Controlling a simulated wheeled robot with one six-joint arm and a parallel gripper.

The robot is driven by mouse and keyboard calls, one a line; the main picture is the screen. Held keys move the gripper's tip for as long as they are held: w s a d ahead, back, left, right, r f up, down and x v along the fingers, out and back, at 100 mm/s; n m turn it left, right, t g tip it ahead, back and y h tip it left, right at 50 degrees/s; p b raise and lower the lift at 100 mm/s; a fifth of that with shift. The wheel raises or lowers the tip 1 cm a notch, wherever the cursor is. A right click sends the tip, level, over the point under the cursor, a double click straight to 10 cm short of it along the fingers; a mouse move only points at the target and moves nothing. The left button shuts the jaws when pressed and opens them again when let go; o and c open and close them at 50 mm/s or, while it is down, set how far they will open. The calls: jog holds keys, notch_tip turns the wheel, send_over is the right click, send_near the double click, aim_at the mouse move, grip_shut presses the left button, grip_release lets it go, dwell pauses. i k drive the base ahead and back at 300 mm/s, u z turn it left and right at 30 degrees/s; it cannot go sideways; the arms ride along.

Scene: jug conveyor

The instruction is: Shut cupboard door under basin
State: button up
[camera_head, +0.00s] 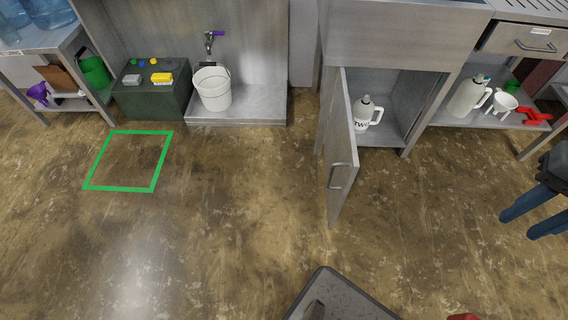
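The cupboard door (342,150) is a grey metal panel that stands open under the basin (390,35). It is hinged at the left side of the opening and swings out toward me over the floor. Its bar handle (341,176) is near the free edge. Inside the cupboard (398,100) stands a white jug with dark lettering (366,114), partly hidden by the door. My gripper (516,226), with blue fingers, is at the right edge, well right of the door and touching nothing. Its fingers are apart with nothing between them.
A white bucket (212,88) stands under a tap on a low step (240,115). A green square (128,188) marks the floor at left. Right of the cupboard, a low shelf (450,118) holds a jug, funnel and red item. Floor before the door is clear.

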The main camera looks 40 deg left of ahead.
aim_at(342, 165)
jog(key=u, duration=1.25)
jog(key=i, duration=0.5)
jog(key=z, duration=0.05)
jog(key=k, duration=0.5)
jog(key=u, duration=0.45)
jog(key=i, duration=0.4)
jog(key=z, duration=0.45)
